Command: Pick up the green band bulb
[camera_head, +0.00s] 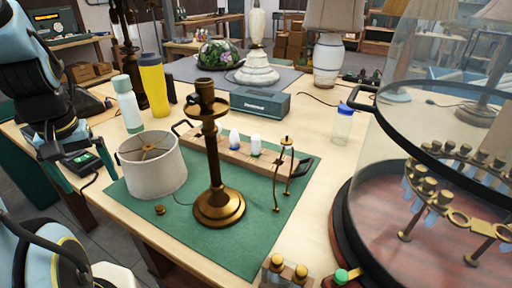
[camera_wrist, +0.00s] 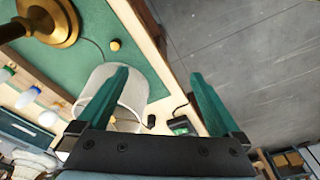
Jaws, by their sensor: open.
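The green band bulb (camera_head: 256,145) is white with a green band low down. It stands on the wooden rack (camera_head: 222,153) behind the brass lamp, right of a blue-banded bulb (camera_head: 235,139). In the wrist view the green band bulb (camera_wrist: 6,73) is at the left edge, next to the blue-banded one (camera_wrist: 28,97). My gripper (camera_head: 93,184) is at the left of the table, well apart from the bulbs. Its teal fingers (camera_wrist: 160,73) are apart, with nothing held between them.
The brass lamp stand (camera_head: 219,205) rises in front of the rack. A lampshade (camera_head: 153,176) stands on the green mat (camera_head: 240,248), between my gripper and the rack. A thin brass harp (camera_head: 282,180) is at right. A large glass dome (camera_head: 420,120) fills the right side. Bottles stand behind.

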